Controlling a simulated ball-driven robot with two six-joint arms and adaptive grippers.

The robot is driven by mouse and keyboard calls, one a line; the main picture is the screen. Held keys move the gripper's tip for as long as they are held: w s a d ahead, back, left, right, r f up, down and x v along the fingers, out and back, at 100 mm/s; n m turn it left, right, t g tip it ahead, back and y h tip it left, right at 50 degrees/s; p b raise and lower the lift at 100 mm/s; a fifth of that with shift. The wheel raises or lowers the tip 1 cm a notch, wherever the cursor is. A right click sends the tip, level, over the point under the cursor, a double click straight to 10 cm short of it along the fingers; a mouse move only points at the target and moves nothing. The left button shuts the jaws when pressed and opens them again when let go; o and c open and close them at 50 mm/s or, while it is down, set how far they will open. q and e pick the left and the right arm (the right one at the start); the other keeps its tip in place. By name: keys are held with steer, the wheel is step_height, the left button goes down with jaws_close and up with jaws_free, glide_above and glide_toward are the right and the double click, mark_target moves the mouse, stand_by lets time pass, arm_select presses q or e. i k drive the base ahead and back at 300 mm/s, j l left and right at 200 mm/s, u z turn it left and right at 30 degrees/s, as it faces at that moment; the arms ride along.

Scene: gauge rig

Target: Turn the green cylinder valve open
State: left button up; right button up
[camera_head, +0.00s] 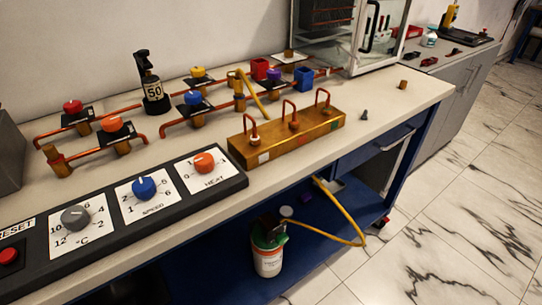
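A small gas cylinder (267,262) stands upright on the blue lower shelf, below the front edge of the bench. It has a white body with an orange band and a green collar (263,241). A dark fitting sits on its top, with a pale round part (286,211) beside it. The valve's handle is too small and dark to make out, so I cannot tell how far it is turned. Neither of my grippers is in view.
A yellow hose (345,215) hangs off the bench and loops over the lower shelf (325,235) near the cylinder. The bench above holds a dial panel (105,225), a brass manifold (285,140) and copper pipes with coloured knobs. Marble floor at right is clear.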

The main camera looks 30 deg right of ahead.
mark_target(282, 238)
steer(key=l+z, duration=0.1)
steer(key=z, duration=0.85)
